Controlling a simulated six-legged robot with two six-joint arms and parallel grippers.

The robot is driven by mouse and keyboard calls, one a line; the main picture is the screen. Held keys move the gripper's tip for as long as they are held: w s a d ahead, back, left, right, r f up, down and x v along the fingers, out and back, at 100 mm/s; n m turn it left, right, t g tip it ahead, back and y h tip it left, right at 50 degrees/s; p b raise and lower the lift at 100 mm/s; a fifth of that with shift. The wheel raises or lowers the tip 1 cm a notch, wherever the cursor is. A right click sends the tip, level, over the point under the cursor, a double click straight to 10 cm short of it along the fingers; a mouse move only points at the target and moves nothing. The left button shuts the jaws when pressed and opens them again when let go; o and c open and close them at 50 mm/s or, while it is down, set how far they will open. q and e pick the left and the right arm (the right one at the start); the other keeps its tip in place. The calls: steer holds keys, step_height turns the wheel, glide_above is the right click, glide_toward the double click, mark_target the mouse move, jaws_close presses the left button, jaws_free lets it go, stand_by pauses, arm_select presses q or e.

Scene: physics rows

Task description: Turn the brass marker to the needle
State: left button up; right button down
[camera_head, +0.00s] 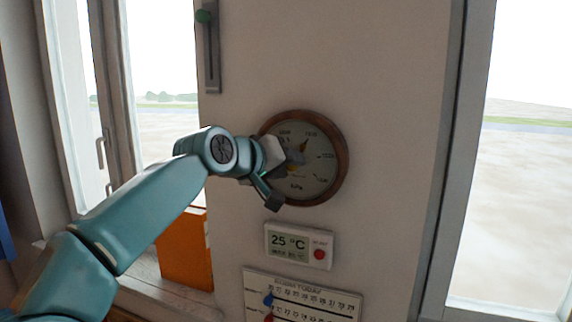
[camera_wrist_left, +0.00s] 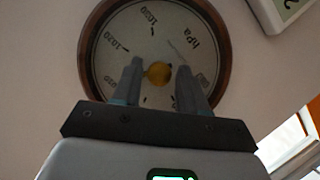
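A round barometer (camera_head: 341,160) with a brown wooden rim and pale dial marked hPa hangs on the wall. In the left wrist view its rim (camera_wrist_left: 222,50) surrounds the dial, and a brass knob (camera_wrist_left: 159,73) sits at the centre. A brass pointer (camera_head: 302,145) shows beside my gripper in the head view, pointing up and slightly right. A thin grey line, perhaps the needle (camera_wrist_left: 178,48), shows near the hPa letters. My left gripper (camera_wrist_left: 159,70) is open at the dial, its fingers on either side of the knob with small gaps. It hides part of the dial (camera_head: 290,158). My right gripper is out of view.
Below the barometer are a white thermometer display (camera_head: 299,246) reading 25 °C with a red button, and a printed chart (camera_head: 303,296). An orange box (camera_head: 184,250) stands on the sill. Windows flank the wall.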

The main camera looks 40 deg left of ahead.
arm_select(q)
steer(key=shift+o, duration=0.3)
steer(key=b+v, duration=0.3)
steer(key=v, duration=1.3)
steer(key=shift+s, duration=0.2)
